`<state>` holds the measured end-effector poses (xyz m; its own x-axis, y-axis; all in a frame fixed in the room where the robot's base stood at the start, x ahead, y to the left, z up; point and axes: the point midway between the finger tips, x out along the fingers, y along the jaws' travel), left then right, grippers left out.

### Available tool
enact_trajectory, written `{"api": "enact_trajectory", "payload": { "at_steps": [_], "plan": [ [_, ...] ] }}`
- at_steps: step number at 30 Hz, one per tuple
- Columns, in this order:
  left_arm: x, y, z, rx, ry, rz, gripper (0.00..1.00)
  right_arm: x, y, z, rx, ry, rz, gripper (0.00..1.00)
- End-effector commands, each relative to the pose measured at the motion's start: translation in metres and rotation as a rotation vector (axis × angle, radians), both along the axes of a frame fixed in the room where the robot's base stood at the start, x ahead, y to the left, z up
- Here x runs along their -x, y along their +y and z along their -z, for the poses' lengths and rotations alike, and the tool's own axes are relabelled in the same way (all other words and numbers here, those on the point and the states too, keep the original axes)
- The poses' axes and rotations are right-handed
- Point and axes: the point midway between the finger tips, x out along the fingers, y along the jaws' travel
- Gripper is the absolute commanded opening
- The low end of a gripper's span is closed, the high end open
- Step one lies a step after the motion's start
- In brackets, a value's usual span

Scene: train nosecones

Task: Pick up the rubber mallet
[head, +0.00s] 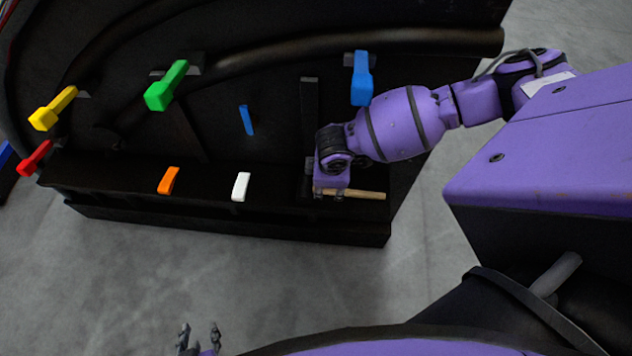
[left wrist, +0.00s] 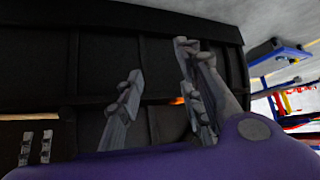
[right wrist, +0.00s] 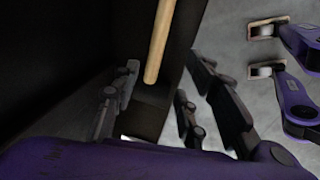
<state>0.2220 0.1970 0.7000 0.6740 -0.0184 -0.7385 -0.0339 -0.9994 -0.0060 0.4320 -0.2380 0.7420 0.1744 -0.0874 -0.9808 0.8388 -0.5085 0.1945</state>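The mallet's pale wooden handle (head: 365,195) lies sideways at the front right of the black nosecone in the head view. Its head is hidden or too dark to make out. My right gripper (head: 330,194) is at the left part of this handle, pointing down. In the right wrist view the handle (right wrist: 160,40) shows between the spread fingers of my right gripper (right wrist: 165,75); I see no contact. My left gripper (head: 198,335) is low at the front, away from the nosecone. It is open and empty in the left wrist view (left wrist: 160,75).
The black nosecone ledge (head: 110,190) carries an orange handle (head: 169,181) and a white handle (head: 241,187). Blue (head: 361,78), green (head: 167,86), yellow (head: 53,108) and red (head: 36,158) levers stick out around it. Grey floor (head: 130,280) is clear in front.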

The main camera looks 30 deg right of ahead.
Motion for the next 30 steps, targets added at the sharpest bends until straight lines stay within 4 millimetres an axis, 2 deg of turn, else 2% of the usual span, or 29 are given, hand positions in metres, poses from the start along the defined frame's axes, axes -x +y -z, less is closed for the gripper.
{"api": "enact_trajectory", "payload": {
  "at_steps": [11,18,27,30],
  "plan": [
    [0.002,0.003,0.005,-0.007,0.005,0.0,0.34,-0.008,-0.009,0.037,0.015,0.009,0.021,0.4],
    [0.002,0.002,0.008,-0.005,0.006,-0.001,0.34,-0.017,-0.014,0.07,0.013,0.01,0.021,0.4],
    [0.0,0.0,0.006,0.0,-0.001,-0.009,0.34,-0.019,-0.014,0.074,0.011,0.007,0.02,0.4],
    [0.0,0.0,0.006,0.0,-0.002,-0.009,0.34,-0.019,-0.014,0.074,0.011,0.007,0.02,0.28]
  ]
}}
